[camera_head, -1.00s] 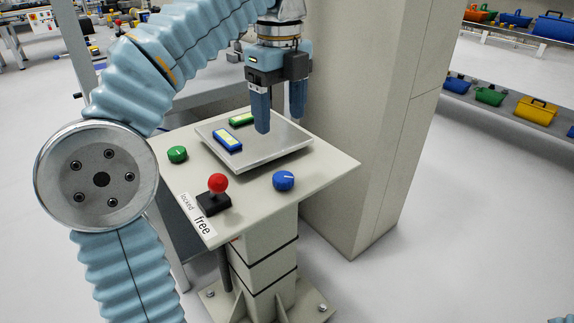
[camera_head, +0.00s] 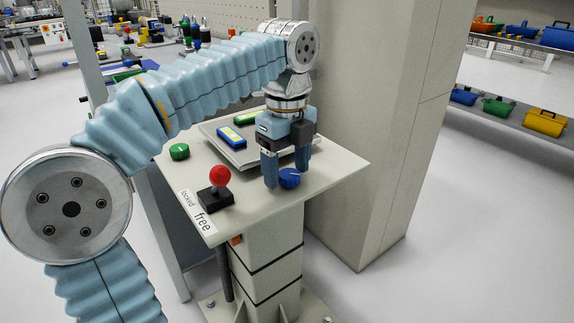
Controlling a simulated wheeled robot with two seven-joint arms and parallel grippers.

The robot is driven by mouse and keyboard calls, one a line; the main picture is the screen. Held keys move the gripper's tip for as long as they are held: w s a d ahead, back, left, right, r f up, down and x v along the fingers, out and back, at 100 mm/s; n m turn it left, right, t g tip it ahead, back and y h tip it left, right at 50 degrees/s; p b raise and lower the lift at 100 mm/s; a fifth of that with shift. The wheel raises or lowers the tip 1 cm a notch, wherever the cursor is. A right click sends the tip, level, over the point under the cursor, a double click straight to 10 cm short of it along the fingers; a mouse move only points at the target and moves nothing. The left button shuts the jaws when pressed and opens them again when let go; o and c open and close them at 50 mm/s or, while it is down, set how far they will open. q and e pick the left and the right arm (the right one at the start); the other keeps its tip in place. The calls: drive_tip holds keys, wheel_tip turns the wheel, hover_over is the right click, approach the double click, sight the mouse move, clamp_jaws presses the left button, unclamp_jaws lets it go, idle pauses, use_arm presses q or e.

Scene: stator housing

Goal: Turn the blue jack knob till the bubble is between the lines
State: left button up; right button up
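The blue jack knob (camera_head: 290,179) is on the front right of the pedestal's top plate. My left gripper (camera_head: 286,177) points down at the knob, its fingers apart. One finger is at the knob's left and the other is behind it; I cannot tell whether they touch it. The blue bubble level (camera_head: 232,138) and the green bubble level (camera_head: 254,118) lie on the tilting plate (camera_head: 222,148). Their bubbles are too small to read. My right gripper is not in view.
A green knob (camera_head: 179,151) is at the plate's left. A red-balled lever (camera_head: 219,178) stands at the front left by the "locked" and "free" label (camera_head: 198,212). A beige column (camera_head: 365,130) rises close behind and right of the pedestal.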

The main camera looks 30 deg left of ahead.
use_arm(q)
drive_tip(key=c, duration=0.9)
drive_tip(key=shift+c, duration=0.2)
drive_tip(key=n+p, duration=0.2)
drive_tip(key=n, duration=0.1)
drive_tip(key=shift+s+r+p, duration=0.1)
drive_tip(key=shift+r+p, duration=0.05)
drive_tip(key=shift+p, duration=0.15)
drive_tip(key=n+p, duration=0.2)
drive_tip(key=n, duration=0.2)
drive_tip(key=shift+s, duration=0.1)
drive_tip(key=shift+n+p, duration=0.4)
drive_tip(key=shift+n, duration=0.8)
